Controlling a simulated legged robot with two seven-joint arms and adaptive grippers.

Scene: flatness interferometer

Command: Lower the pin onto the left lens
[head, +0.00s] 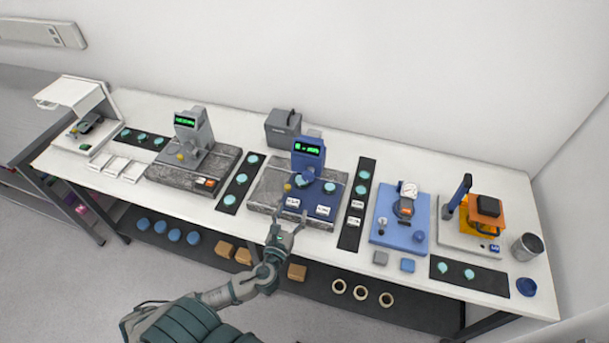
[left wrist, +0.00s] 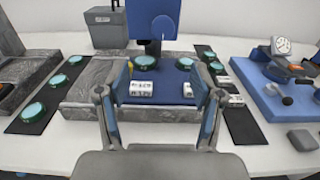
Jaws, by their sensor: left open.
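A blue gauge stand (head: 308,152) with a lit green display stands on a speckled stone base (head: 262,190) at the middle of the bench. Two teal lenses lie on its blue plate: the left lens (left wrist: 145,62) and the right lens (left wrist: 188,64). A small brass knob (head: 287,187) sits at the stand's left side; the pin itself is too small to make out. My left gripper (head: 286,229) is open and empty in front of the plate. In the left wrist view its fingers (left wrist: 163,88) stand apart on either side of the white labels. My right gripper is not in view.
Black mats with teal lenses flank the base, one at left (head: 238,184) and one at right (head: 352,222). A grey gauge stand (head: 193,130) is further left. A blue dial-gauge stand (head: 401,229) and an orange device (head: 486,212) are at right.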

